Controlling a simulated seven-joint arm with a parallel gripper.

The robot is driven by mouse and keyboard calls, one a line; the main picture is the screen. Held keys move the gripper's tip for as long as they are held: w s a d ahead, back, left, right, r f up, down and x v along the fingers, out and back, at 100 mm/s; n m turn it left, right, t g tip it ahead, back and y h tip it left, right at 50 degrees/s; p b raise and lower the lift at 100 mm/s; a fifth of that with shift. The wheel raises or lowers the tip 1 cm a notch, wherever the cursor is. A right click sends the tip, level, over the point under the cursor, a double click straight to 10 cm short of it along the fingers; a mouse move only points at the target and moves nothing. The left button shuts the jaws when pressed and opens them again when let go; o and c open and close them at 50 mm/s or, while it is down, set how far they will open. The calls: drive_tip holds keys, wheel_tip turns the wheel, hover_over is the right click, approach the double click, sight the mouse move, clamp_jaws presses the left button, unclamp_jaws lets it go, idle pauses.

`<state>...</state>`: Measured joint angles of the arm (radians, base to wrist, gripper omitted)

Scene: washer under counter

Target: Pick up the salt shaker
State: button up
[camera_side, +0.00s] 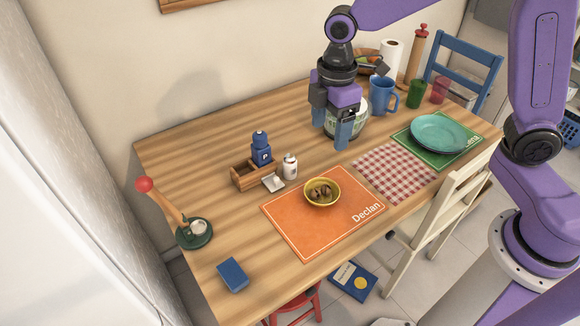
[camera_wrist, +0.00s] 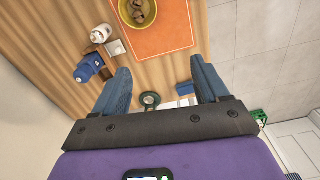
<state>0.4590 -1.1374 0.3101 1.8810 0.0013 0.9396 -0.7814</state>
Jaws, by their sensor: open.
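A small white shaker with a grey top (camera_side: 290,166) stands on the wooden table beside a wooden caddy (camera_side: 246,179). I take it for the salt shaker. A dark blue bottle-like container with a pale mark (camera_side: 261,150) stands at the caddy; its contents cannot be read. In the wrist view the white shaker (camera_wrist: 100,34) is at upper left, with the blue container (camera_wrist: 88,68) below it. My gripper (camera_side: 331,126) points down over the back of the table, right of both. Its blue fingers (camera_wrist: 158,68) are apart with nothing between them.
A glass jar (camera_side: 358,122) stands close behind my gripper, partly hidden. An orange placemat (camera_side: 290,234) holds a yellow bowl (camera_side: 322,201). A blue mug (camera_side: 382,95) and teal plate (camera_side: 438,134) are to the right. A small white packet (camera_side: 273,183) lies before the caddy.

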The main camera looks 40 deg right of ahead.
drive_tip(key=w+f+n, duration=0.2)
drive_tip(key=w+f, duration=0.2)
drive_tip(key=w, duration=0.6)
drive_tip(key=n, duration=0.1)
hover_over(290, 156)
wheel_tip(290, 156, down, 4)
wheel_tip(290, 156, down, 17)
drive_tip(key=shift+f, duration=0.15)
drive_tip(key=c, duration=1.3)
